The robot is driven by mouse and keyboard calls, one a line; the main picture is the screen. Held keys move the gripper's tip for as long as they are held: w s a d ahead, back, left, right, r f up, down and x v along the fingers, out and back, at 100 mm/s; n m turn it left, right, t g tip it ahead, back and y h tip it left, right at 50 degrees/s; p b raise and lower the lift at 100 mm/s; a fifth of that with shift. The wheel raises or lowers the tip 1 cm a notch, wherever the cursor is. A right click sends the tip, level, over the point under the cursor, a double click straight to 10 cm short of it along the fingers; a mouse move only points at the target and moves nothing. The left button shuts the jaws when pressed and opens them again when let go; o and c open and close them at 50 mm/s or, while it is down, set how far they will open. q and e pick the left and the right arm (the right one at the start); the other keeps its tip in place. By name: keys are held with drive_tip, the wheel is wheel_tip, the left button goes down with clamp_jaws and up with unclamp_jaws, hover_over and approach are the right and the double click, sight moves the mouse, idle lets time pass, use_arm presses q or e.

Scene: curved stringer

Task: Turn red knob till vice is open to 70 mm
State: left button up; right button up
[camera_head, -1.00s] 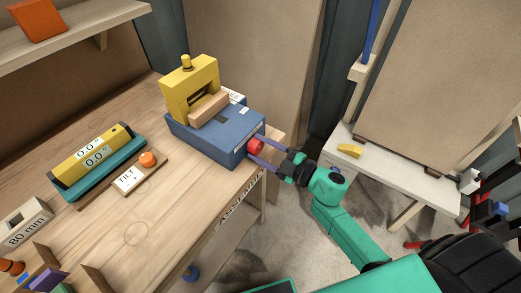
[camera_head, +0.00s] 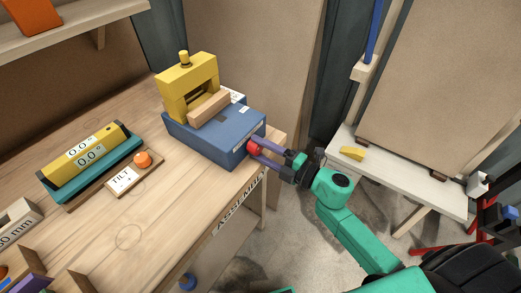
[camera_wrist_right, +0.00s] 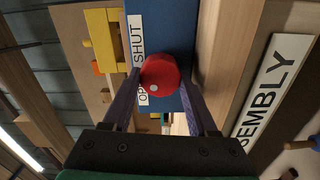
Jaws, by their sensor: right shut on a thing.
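The vice has a blue base (camera_head: 212,138) on the bench, with a yellow frame (camera_head: 172,95) and a wooden block (camera_head: 208,108) in front of the frame's opening. The red knob (camera_head: 255,145) sticks out of the base's right end. In the right wrist view, the red knob (camera_wrist_right: 160,72) bears a pale dot and partly covers a label with OPEN and SHUT. My right gripper (camera_head: 262,153) is shut on the knob, its purple fingers on either side. The jaw opening cannot be read in mm. My left gripper is not in view.
A yellow level on a teal stand (camera_head: 92,168) and a TILT board with an orange button (camera_head: 142,158) lie left on the bench. A white side table (camera_head: 400,180) with a yellow piece (camera_head: 352,153) stands right. The bench's front middle is clear.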

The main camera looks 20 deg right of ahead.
idle(0.3)
drive_tip(key=o, duration=1.4)
drive_tip(key=shift+s, duration=0.1)
drive_tip(key=shift+f, duration=0.1)
